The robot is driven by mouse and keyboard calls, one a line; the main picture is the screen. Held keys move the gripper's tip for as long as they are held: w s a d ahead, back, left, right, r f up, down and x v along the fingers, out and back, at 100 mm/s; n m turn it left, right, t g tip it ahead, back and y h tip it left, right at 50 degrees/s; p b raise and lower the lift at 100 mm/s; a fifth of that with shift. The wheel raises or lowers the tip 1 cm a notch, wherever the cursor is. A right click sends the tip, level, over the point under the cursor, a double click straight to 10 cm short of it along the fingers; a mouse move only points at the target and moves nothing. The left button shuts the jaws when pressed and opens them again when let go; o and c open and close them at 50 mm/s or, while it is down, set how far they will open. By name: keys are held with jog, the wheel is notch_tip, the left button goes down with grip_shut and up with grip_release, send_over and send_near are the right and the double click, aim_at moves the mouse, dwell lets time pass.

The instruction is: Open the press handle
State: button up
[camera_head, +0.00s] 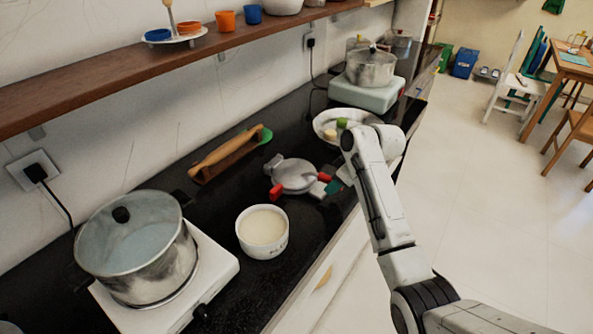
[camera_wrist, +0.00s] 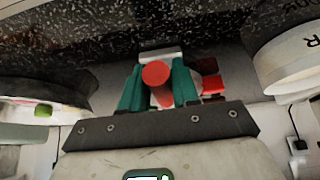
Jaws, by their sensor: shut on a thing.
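A round grey press (camera_head: 294,174) lies on the black counter, with red-ended parts at its lower left and at its right. My gripper (camera_head: 334,186) is at the press's right side; my own arm partly hides it there. In the wrist view, the green fingers of my gripper (camera_wrist: 157,92) are shut on a red handle (camera_wrist: 156,74), whose round end faces the camera. A second red part (camera_wrist: 212,84) shows just right of the fingers. Most of the press body is hidden in the wrist view, so I cannot tell how far the handle is turned.
A white bowl (camera_head: 262,244) with pale contents stands below the press. A large pot (camera_head: 150,262) sits on a white stove at left. A plate (camera_head: 322,124) with food is close to my arm. A wooden shelf (camera_head: 150,66) overhangs.

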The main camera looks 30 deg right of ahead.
jog(key=shift+w+a+r+p, duration=0.1)
jog(key=shift+w+r+p, duration=0.1)
jog(key=shift+r+p, duration=0.7)
jog(key=shift+w+r+p, duration=0.15)
jog(key=shift+r+p, duration=0.6)
jog(key=shift+r, duration=0.1)
jog(key=shift+w+a+r+p, duration=0.15)
jog(key=shift+w+r+p, duration=0.2)
jog(key=shift+r+p, duration=0.45)
jog(key=shift+w+a+r+p, duration=0.1)
jog(key=shift+w+r+p, duration=0.2)
jog(key=shift+r+p, duration=0.4)
jog(key=shift+r, duration=0.2)
